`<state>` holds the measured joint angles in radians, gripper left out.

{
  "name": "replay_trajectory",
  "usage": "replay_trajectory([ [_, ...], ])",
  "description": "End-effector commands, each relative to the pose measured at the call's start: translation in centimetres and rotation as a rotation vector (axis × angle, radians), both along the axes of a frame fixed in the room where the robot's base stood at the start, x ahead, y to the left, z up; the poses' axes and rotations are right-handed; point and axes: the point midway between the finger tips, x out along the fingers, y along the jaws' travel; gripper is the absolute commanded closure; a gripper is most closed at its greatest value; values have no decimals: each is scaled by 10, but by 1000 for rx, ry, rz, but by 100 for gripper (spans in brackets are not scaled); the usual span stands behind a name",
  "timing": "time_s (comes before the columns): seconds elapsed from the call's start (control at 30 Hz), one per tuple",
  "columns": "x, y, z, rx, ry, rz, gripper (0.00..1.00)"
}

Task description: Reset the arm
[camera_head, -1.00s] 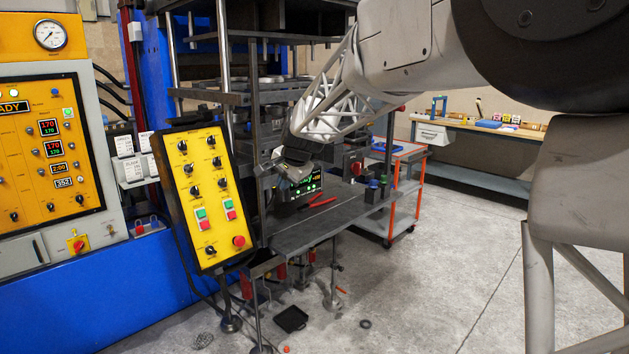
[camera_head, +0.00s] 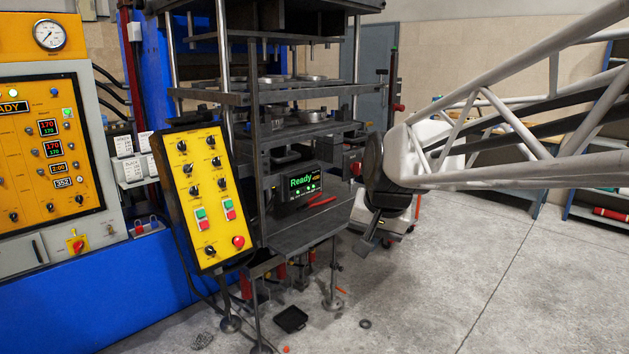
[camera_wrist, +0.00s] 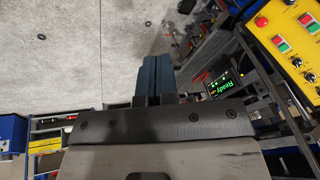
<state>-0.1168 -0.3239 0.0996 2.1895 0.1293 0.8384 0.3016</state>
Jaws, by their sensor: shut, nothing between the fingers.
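My gripper (camera_head: 368,241) hangs at the end of my arm, over the grey floor (camera_head: 430,300) to the right of the press (camera_head: 285,95) in the head view. In the wrist view its two fingers (camera_wrist: 154,75) lie side by side with no gap, shut and empty. It is clear of the press table (camera_head: 300,235) and touches nothing that I can see. My arm covers part of the right side of the head view.
A yellow control panel (camera_head: 203,195) stands left of the press. A display reading "Ready" (camera_head: 304,186) is at the table's back. Red-handled pliers-like tool (camera_head: 322,228) lies on the table. A black tray (camera_head: 291,319) lies on the floor. The floor at front right is clear.

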Motion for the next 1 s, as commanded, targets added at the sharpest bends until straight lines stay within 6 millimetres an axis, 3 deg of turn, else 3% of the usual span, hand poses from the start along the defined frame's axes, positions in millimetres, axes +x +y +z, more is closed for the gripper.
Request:
replay_trajectory([
  [0.1, -36, -17, -8, -34, 8, 29, 100],
  [0.6, -175, -69, -61, -168, 57, 162, 100],
  [0.8, -208, -79, -79, -201, 74, 196, 100],
  [1.0, -218, -81, -85, -210, 81, 209, 100],
])
